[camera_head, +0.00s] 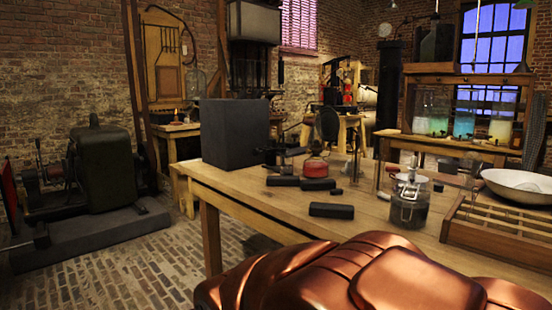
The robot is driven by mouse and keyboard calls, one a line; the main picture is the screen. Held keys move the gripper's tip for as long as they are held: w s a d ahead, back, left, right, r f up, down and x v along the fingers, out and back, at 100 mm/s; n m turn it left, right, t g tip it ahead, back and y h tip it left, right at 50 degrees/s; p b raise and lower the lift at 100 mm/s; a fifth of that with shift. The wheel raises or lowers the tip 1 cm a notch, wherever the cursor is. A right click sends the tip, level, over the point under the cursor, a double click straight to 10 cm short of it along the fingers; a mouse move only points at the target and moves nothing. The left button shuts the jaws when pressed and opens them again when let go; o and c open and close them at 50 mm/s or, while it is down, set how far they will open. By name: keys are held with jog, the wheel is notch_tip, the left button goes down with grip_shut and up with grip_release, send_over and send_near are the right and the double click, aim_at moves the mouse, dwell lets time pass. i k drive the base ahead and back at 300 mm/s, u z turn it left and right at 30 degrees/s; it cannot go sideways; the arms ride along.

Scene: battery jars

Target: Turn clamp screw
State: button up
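A glass jar (408,207) with dark contents and a metal lid and wire fittings stands on the wooden workbench (250,195), right of the middle. Thin metal rods stand beside and behind it. I cannot tell which small part is the clamp screw; at this size no screw shows clearly. My gripper is not in view. The copper-coloured shell at the bottom is part of my own body and hides the bench's near edge there.
Black blocks (331,210), a red lamp-like vessel (315,168) and a large dark box (235,133) are on the bench. A slotted wooden tray (495,231) and a white bowl (520,185) are at right. A dark machine (105,165) stands on the brick floor at left.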

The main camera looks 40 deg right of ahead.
aim_at(256, 152)
jog(key=u, duration=0.75)
jog(key=i, duration=0.85)
jog(key=z, duration=0.65)
jog(key=i, duration=0.55)
jog(key=z, duration=0.55)
